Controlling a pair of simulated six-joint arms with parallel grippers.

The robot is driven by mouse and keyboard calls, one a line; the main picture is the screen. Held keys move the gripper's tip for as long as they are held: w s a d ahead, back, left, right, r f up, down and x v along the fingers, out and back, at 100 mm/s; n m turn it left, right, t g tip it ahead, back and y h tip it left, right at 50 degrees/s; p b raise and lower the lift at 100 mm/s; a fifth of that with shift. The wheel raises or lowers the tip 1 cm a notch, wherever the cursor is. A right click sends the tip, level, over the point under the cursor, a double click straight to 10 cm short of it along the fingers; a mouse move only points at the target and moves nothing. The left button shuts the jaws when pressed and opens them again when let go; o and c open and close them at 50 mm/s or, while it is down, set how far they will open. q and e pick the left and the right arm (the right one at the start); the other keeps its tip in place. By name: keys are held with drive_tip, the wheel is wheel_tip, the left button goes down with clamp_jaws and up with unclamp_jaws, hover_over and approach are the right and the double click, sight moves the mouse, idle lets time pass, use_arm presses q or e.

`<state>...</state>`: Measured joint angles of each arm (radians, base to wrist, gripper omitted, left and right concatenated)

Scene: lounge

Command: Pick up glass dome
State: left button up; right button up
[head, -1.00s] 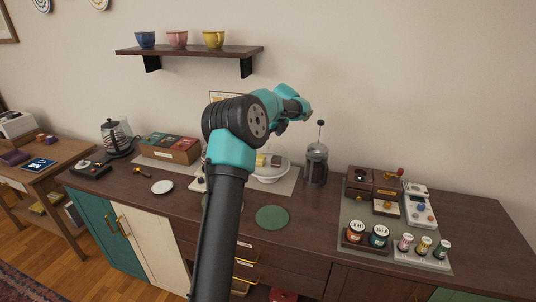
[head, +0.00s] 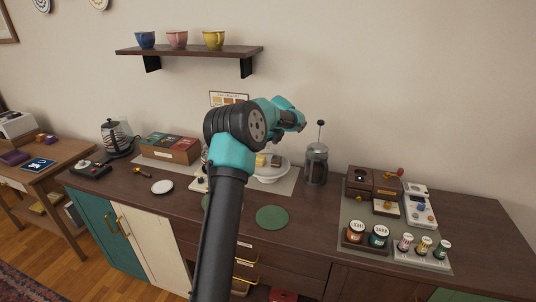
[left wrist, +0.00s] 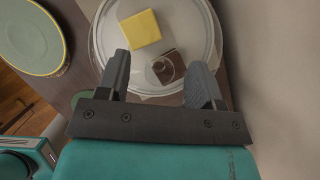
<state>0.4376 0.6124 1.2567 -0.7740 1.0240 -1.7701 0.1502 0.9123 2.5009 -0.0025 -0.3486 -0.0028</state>
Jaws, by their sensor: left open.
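The glass dome (left wrist: 206,48) is clear and round with a small round knob (left wrist: 165,69) on top, seen from above in the left wrist view. A yellow block and a brown block show through it. In the head view, the dome (head: 285,163) is on the white stand (head: 270,179), partly hidden behind my arm. My left gripper (left wrist: 160,67) is open above the dome, its fingertips on either side of the knob in the picture. I cannot tell whether they touch it. In the head view, the gripper (head: 299,122) is in the air above the counter. My right gripper is out of view.
A French press (head: 316,166) stands close to the right of the stand. A wooden box (head: 171,148) and a kettle (head: 115,138) are at the left. A tray with jars and a grinder (head: 361,181) is at the right. A green round mat (head: 272,217) lies in front.

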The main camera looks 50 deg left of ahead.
use_arm(q)
clamp_jaws()
idle(0.6)
